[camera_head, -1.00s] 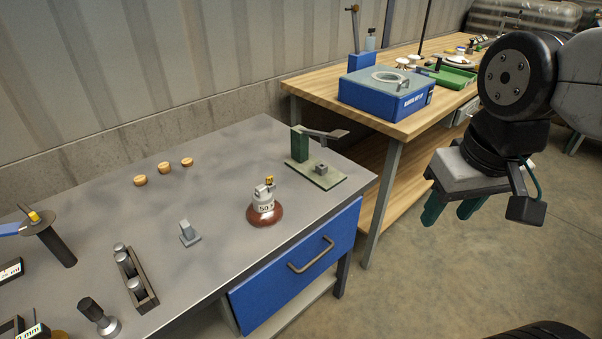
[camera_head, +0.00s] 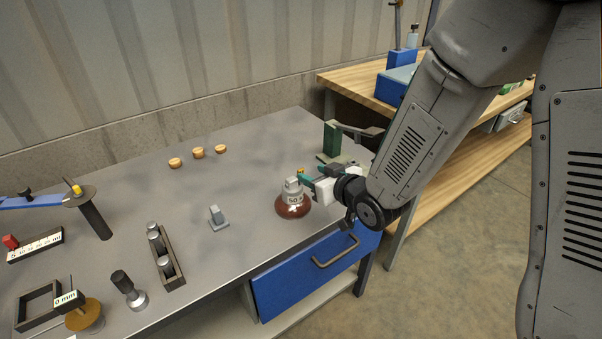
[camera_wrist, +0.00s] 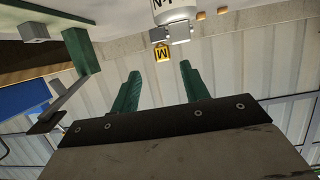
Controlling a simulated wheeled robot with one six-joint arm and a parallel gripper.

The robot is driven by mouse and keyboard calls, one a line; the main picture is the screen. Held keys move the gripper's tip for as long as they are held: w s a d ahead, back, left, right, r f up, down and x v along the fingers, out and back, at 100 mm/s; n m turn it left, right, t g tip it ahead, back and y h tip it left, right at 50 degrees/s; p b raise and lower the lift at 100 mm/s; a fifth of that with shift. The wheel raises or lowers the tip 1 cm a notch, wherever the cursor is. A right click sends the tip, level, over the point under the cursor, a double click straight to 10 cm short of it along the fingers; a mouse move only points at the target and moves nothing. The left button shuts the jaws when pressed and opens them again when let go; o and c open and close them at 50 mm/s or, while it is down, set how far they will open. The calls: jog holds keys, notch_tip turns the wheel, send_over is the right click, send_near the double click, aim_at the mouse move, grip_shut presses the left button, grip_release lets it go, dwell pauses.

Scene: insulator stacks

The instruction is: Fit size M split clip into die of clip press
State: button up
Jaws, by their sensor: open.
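The size M split clip (camera_wrist: 168,35) is grey with a yellow tag marked M. In the wrist view the post (camera_wrist: 80,50) and small grey die block (camera_wrist: 33,28) show.
A wooden bench (camera_head: 360,90) with a blue machine stands behind my arm. The bench middle is mostly clear.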

aim_at(302, 169)
jog(key=shift+w+a+f, duration=0.15)
jog(key=shift+a, duration=0.2)
jog(key=x, duration=0.7)
jog(key=shift+w+a, duration=0.1)
jog(key=shift+a, duration=0.05)
grip_shut()
